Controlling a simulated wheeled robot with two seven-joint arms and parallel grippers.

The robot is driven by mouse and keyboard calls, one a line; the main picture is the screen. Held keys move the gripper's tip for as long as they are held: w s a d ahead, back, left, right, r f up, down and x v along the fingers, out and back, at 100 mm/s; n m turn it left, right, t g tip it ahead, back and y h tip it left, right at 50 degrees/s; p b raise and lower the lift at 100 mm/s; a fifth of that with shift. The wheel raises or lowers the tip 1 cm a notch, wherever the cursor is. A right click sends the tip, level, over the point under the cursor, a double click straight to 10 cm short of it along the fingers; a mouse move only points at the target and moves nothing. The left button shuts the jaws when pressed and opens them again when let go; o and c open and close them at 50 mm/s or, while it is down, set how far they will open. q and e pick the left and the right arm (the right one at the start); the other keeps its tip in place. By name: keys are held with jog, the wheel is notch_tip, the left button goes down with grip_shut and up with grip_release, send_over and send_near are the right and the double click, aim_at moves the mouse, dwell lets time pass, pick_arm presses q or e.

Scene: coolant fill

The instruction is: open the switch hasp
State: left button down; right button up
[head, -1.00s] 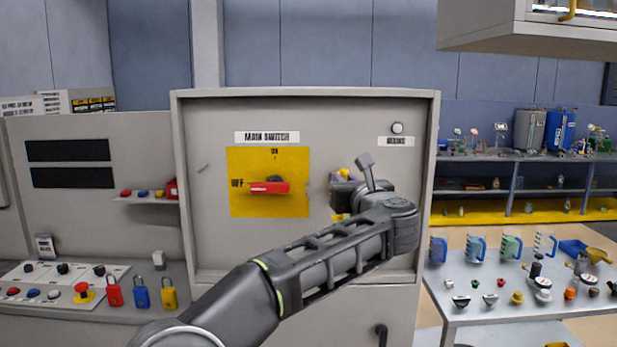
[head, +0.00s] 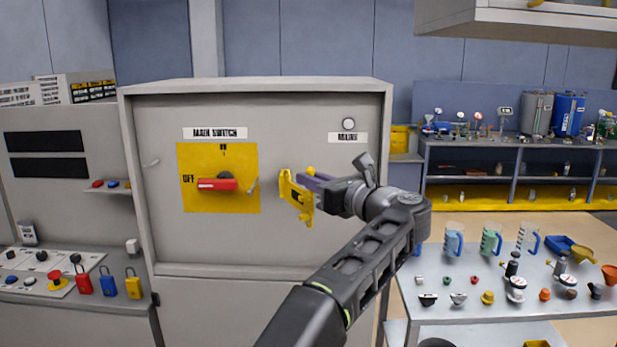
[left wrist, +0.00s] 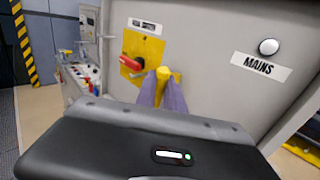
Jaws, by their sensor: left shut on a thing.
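The red main switch handle (head: 217,184) lies level on its yellow plate (head: 245,153), by the OFF mark. A yellow hasp-like piece with dark marks (head: 300,205) is to the right of the plate, in front of the grey panel. My left gripper (head: 305,182) is shut on this yellow piece with its purple fingers, coming from the right. In the left wrist view the fingers (left wrist: 163,92) end at a yellow tip (left wrist: 163,73), with the red handle (left wrist: 133,65) beyond. I cannot tell how the piece joins the panel. My right gripper is not in view.
A small grey lug (head: 253,187) sits at the plate's right edge. The mains lamp (head: 348,124) is above my gripper. Red, blue and yellow padlocks (head: 108,282) stand on the left ledge. A table (head: 450,310) with jugs and small parts is at right.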

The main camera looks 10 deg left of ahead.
pick_arm(q)
jog(key=shift+a+r, duration=0.15)
jog(key=shift+a, duration=0.05)
jog(key=c, duration=1.6)
grip_release()
jog(key=shift+a, duration=0.15)
jog(key=shift+o, duration=0.8)
jog(key=shift+d, duration=0.2)
jog(key=shift+s+d+f+b, duration=0.25)
jog(key=shift+s+d+b, duration=0.05)
jog(key=shift+d+b, duration=0.1)
jog(key=b+v, duration=0.2)
jog(key=v, duration=0.4)
jog(key=shift+s+d, duration=0.2)
jog(key=shift+s, duration=0.1)
